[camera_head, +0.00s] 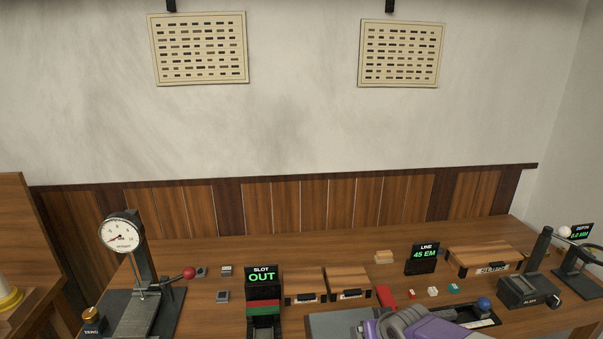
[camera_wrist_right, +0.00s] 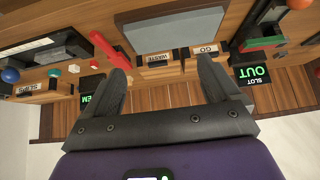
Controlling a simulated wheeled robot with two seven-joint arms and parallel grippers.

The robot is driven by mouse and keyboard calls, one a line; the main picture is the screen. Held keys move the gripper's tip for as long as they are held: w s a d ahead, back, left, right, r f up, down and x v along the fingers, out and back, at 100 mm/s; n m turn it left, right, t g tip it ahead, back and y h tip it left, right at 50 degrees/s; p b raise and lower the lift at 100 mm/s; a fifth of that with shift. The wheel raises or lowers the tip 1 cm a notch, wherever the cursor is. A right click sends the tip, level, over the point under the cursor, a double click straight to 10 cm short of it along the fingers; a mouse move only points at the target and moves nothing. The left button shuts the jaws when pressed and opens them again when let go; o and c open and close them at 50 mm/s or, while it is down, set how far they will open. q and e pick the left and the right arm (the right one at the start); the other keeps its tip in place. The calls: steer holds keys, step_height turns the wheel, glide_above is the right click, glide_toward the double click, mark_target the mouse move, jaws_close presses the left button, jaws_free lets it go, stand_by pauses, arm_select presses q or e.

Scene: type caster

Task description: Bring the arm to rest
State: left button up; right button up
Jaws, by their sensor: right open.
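My right arm and gripper show at the bottom of the head view, purple and grey (camera_head: 405,323), above the front of the wooden workbench (camera_head: 215,258). In the right wrist view my right gripper (camera_wrist_right: 162,68) has its two dark fingers spread apart with nothing between them. The bench shows upside down beyond the fingers, with a grey plate (camera_wrist_right: 172,30) past the fingertips. I cannot tell how high the gripper is above the bench. My left gripper is not in view.
A dial gauge press (camera_head: 122,236) with a red knob stands at the left. A SLOT OUT display (camera_head: 262,276), two small wooden boxes (camera_head: 304,283), a LINE display (camera_head: 422,256) and small coloured blocks (camera_head: 433,291) sit along the bench. A lever device (camera_head: 530,288) stands at the right.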

steer(key=s+a+f+g+b, duration=0.1)
steer(key=s+f, duration=0.2)
steer(key=f, duration=0.6)
steer(key=s+a+f+m+g+y+b, duration=0.1)
steer(key=s+f+g+b, duration=0.1)
steer(key=f, duration=0.8)
steer(key=s+a+f+g+b, duration=0.1)
steer(key=s+a+f, duration=0.15)
steer(key=f, duration=0.65)
arm_select(q)
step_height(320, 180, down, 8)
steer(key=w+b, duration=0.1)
steer(key=b, duration=0.2)
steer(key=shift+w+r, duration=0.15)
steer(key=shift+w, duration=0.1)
arm_select(e)
steer(key=s+a+f+m+g+y, duration=0.2)
steer(key=s+a+f+m, duration=0.1)
steer(key=s+f, duration=0.9)
steer(key=shift+s+f+g, duration=0.35)
steer(key=shift+s+g, duration=0.05)
steer(key=shift+s, duration=0.8)
steer(key=shift+a, duration=0.1)
